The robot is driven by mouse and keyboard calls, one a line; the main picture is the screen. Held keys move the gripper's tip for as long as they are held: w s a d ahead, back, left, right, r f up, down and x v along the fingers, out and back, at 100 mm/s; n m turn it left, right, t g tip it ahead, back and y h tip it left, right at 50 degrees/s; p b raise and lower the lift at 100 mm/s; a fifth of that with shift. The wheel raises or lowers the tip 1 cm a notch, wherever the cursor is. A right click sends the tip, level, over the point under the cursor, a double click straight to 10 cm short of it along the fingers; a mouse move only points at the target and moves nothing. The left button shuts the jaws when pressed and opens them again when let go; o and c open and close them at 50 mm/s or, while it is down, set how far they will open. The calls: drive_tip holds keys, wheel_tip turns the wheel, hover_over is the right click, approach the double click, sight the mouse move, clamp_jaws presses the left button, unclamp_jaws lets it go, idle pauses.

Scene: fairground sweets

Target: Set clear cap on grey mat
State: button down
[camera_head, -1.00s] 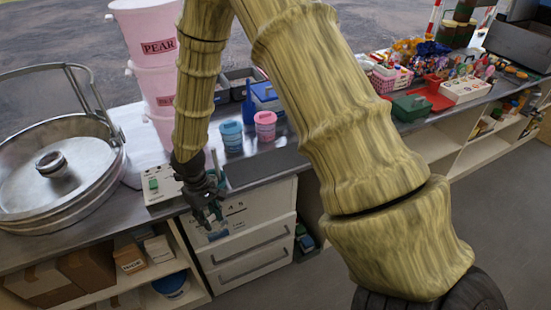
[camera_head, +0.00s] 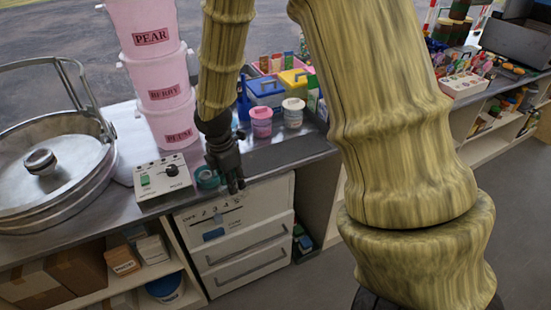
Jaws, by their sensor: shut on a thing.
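My gripper (camera_head: 234,185), dark and pointing down, hangs over the front of the counter beside a teal round item (camera_head: 207,179). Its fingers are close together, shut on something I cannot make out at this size. I cannot pick out a clear cap anywhere; it may be in the fingers, too small or see-through to show. A dark grey flat patch (camera_head: 290,152) on the counter to the right of my gripper may be the grey mat, but its edges are unclear.
A control box (camera_head: 162,181) with a green button stands left of my gripper, near a large metal pan (camera_head: 55,175). Stacked pink buckets (camera_head: 165,98), a pink tub (camera_head: 261,122) and a white tub (camera_head: 293,112) stand behind. White drawers (camera_head: 243,235) are below the counter.

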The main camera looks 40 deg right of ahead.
drive_tip(key=shift+s+d+r+n, duration=0.1)
drive_tip(key=shift+d+r+n, duration=0.2)
drive_tip(key=shift+n, duration=0.25)
drive_tip(key=shift+s+d+r+n, duration=0.1)
drive_tip(key=shift+d+r+n, duration=0.05)
drive_tip(key=shift+d+n, duration=0.35)
drive_tip(key=shift+w+d+r, duration=0.15)
drive_tip(key=shift+w+d, duration=0.1)
drive_tip(key=p, duration=0.4)
hover_over(251, 163)
drive_tip(key=shift+w+a+f, duration=0.1)
drive_tip(key=shift+a+f, duration=0.15)
drive_tip(key=shift+f, duration=0.6)
drive_tip(key=shift+f+p, duration=0.4)
drive_tip(key=shift+f, duration=1.3)
drive_tip(key=shift+f, duration=0.1)
drive_tip(key=c, duration=1.1)
unclamp_jaws()
drive_tip(key=r+b, duration=0.1)
drive_tip(key=r, duration=0.3)
drive_tip(key=a+r+b, duration=0.1)
drive_tip(key=r, duration=0.3)
drive_tip(key=r+b, duration=0.1)
drive_tip(key=r, duration=0.3)
drive_tip(key=shift+a, duration=0.25)
